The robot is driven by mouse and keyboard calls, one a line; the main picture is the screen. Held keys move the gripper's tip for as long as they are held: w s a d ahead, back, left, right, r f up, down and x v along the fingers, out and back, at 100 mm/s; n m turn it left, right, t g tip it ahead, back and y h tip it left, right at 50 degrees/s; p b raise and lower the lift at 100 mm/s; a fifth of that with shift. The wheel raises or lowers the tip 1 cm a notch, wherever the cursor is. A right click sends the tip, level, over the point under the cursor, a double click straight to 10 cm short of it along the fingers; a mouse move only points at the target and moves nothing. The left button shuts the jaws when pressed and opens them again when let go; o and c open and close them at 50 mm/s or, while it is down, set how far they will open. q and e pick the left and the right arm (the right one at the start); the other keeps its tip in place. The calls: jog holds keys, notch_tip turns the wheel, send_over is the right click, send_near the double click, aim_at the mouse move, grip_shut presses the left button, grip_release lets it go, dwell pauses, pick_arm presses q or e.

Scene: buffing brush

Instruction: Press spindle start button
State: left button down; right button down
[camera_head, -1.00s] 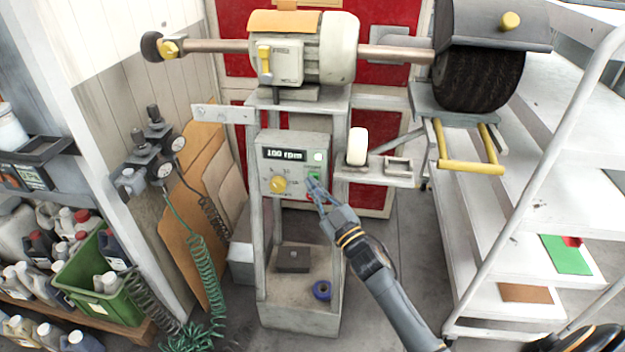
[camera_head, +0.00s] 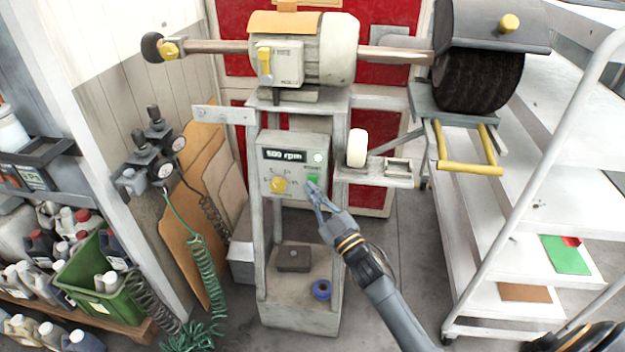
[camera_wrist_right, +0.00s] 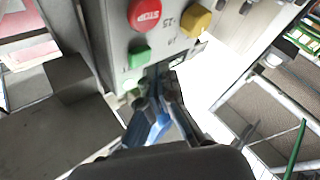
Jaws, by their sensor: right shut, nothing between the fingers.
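The control box (camera_head: 270,182) stands below the motor, with a display (camera_head: 284,155) reading 500 rpm, a yellow knob (camera_head: 278,185) and a green button (camera_head: 313,180). The right wrist view also shows the green button (camera_wrist_right: 138,57), the yellow knob (camera_wrist_right: 195,21) and a red STOP button (camera_wrist_right: 145,13). My right gripper (camera_head: 311,187) is shut and empty, its tips at the lower edge of the green button in the head view. The wrist view shows the fingertips (camera_wrist_right: 158,75) close to the panel, beside the green button. Whether they touch is unclear. My left gripper is out of view.
The motor (camera_head: 335,50) sits above the box, with a dark brush wheel (camera_head: 478,78) at right. A side bracket (camera_head: 375,176) holds a white roller (camera_head: 357,147). A white shelf rack (camera_head: 500,215) stands right; green hoses (camera_head: 205,270) hang left.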

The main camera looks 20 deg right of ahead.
jog(key=shift+s+a+p, duration=0.45)
jog(key=shift+s+a, duration=0.25)
jog(key=shift+s, duration=0.35)
jog(key=shift+s+a+p, duration=0.4)
jog(key=shift+s+a, duration=0.3)
jog(key=shift+s, duration=0.3)
jog(key=s+f+m+g+h, duration=0.1)
jog(key=s+f+g, duration=0.25)
jog(key=f, duration=0.75)
jog(key=s+f+m+g+h, duration=0.1)
jog(key=s+f+g, duration=0.25)
jog(key=f, duration=0.85)
jog(key=s+f+m+g+h, duration=0.15)
jog(key=s+f, duration=0.35)
jog(key=f, duration=0.6)
jog(key=s+f+g, duration=0.6)
jog(key=s+f, duration=0.7)
jog(key=s, duration=0.1)
jog(key=s+f+g, duration=0.2)
jog(key=s+f, duration=0.1)
jog(key=s, duration=0.8)
jog(key=s+f+m+g, duration=0.1)
jog(key=s+f+g, duration=0.2)
jog(key=s, duration=0.9)
jog(key=shift+f+g+p, duration=0.35)
jog(key=shift+f+p, duration=0.05)
jog(key=shift+f, duration=0.4)
